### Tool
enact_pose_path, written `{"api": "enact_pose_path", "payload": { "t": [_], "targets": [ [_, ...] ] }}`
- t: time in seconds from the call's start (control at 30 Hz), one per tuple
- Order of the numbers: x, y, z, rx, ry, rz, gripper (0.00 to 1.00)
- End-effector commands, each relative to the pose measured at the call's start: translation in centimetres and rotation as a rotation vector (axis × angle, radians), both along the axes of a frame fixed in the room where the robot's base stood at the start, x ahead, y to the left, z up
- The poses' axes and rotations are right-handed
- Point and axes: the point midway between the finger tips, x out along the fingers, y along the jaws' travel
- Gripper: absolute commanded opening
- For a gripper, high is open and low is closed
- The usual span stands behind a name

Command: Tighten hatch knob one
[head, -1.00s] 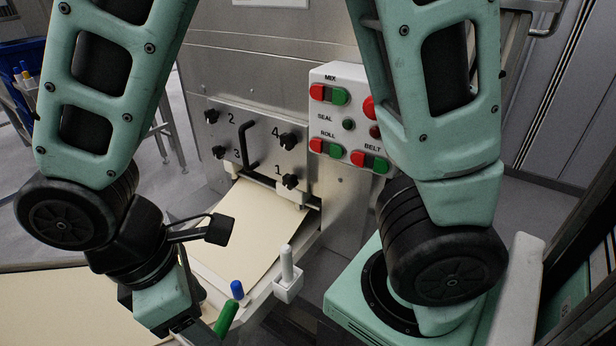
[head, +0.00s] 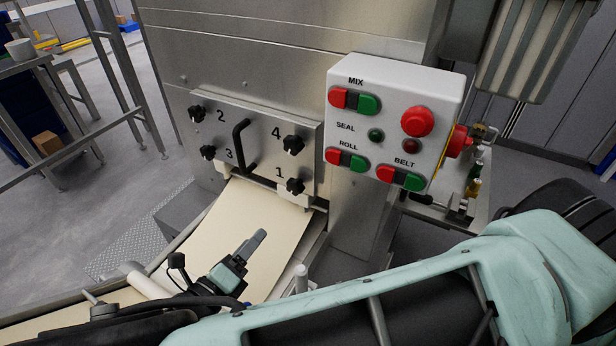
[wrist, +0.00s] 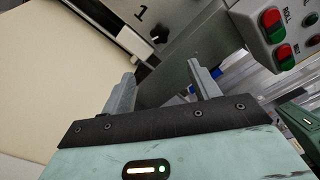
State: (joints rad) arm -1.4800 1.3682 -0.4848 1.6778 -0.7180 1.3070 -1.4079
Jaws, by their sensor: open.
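Hatch knob one (head: 295,186) is a black knob at the lower right of the steel hatch plate (head: 262,135), beside the printed 1. It also shows at the top of the wrist view (wrist: 160,33), ahead of my fingers. My gripper (head: 256,240) is open and empty. It is over the pale dough sheet (head: 213,228), below and left of knob one and apart from it. In the wrist view both fingers (wrist: 162,80) stand apart with nothing between them.
Knobs two (head: 196,113), three (head: 208,152) and four (head: 292,145) surround the black hatch handle (head: 240,145). A white button panel (head: 385,125) juts out right of the hatch. A white upright peg (head: 301,277) stands below knob one, close to my arm.

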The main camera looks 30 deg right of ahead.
Motion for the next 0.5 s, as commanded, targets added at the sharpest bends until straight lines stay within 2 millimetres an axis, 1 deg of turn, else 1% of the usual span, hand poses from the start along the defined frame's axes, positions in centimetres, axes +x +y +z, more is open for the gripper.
{"api": "enact_pose_path", "payload": {
  "t": [0.07,0.17,0.27,0.5],
  "targets": [
    [0.2,0.2,0.1,-0.024,-0.002,0.019,0.61],
    [0.7,-0.4,0.2,-0.03,-0.001,0.02,0.61],
    [1.5,-1.6,0.3,-0.029,-0.001,0.015,0.61],
    [4.4,-5.6,0.3,-0.028,0.0,0.015,0.61]
  ]
}}
